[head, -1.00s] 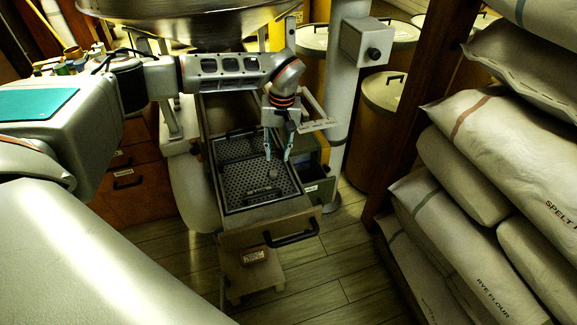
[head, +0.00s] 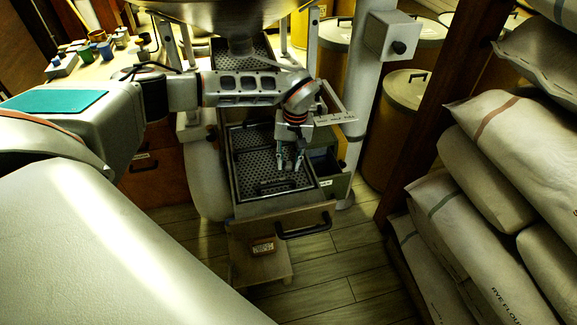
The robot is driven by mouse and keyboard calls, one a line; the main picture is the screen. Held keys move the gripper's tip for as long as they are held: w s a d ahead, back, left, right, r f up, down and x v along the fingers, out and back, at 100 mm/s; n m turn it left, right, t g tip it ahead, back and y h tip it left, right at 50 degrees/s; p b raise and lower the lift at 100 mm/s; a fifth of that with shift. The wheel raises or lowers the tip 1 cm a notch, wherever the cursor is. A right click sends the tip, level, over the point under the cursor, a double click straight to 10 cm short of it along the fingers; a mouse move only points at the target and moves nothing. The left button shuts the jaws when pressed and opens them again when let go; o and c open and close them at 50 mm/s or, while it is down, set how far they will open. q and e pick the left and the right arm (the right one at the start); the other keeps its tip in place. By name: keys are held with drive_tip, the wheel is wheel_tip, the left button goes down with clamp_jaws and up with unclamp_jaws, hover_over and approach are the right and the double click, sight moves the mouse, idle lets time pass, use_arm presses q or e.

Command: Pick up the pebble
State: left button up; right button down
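My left gripper (head: 288,165) points down over the perforated metal tray (head: 250,164) in the pulled-out drawer (head: 280,222). Its two fingers stand apart, with the tips low at the tray, towards its front right. The small grey pebble is not clear in this view; the place where it lay is now between or behind the fingers. I cannot tell whether the fingers touch it. My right gripper is not in view.
A metal hopper (head: 235,12) hangs above the drawer. A white post (head: 365,95) and lidded bins (head: 405,110) stand to the right. Flour sacks (head: 490,165) are stacked at far right. A small wooden stool (head: 262,268) is below the drawer front.

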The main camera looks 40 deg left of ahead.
use_arm(q)
drive_tip(key=c, duration=0.7)
drive_tip(key=shift+r, duration=0.1)
